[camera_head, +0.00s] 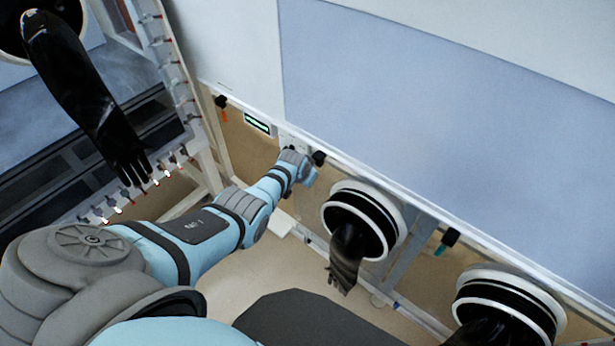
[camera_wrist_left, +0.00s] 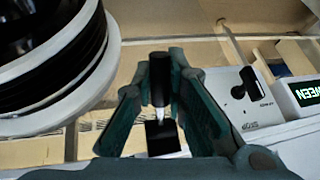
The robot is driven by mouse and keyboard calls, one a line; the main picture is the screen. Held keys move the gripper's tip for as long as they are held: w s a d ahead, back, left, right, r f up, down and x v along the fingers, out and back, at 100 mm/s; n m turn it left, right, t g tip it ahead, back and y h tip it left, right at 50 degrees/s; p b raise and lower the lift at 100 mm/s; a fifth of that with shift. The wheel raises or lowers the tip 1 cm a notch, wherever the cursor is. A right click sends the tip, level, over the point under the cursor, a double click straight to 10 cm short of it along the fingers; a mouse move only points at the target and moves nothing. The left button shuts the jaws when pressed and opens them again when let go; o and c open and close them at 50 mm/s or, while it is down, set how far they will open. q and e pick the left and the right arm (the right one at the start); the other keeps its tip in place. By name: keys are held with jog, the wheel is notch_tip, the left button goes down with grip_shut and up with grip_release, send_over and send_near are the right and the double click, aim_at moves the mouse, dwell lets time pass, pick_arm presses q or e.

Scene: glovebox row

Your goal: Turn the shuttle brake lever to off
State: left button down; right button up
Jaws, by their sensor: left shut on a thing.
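My left gripper (camera_head: 314,161) reaches to the wall just below the big window, left of a round glove port. In the left wrist view its dark teal fingers (camera_wrist_left: 160,72) are closed around a black handle (camera_wrist_left: 160,84) with a pale, narrow lower end, above a dark square part. I cannot tell whether this handle is the shuttle brake lever. Beside it in the wrist view, a white plate (camera_wrist_left: 243,112) carries a tilted black lever (camera_wrist_left: 246,80) with small labels too blurred to read. My left forearm hides much of this spot in the head view. My right gripper is out of view.
A green-lit display (camera_head: 257,124) is left of the gripper; it also shows in the wrist view (camera_wrist_left: 308,91). A white-rimmed glove port (camera_head: 397,232) with a hanging black glove is close on the right. Another black glove (camera_head: 85,90) hangs at upper left.

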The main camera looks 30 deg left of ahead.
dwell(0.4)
pick_arm(q)
jog(key=c, duration=1.6)
grip_release()
jog(key=shift+r, duration=0.1)
jog(key=v, duration=1.2)
jog(key=shift+s, duration=0.1)
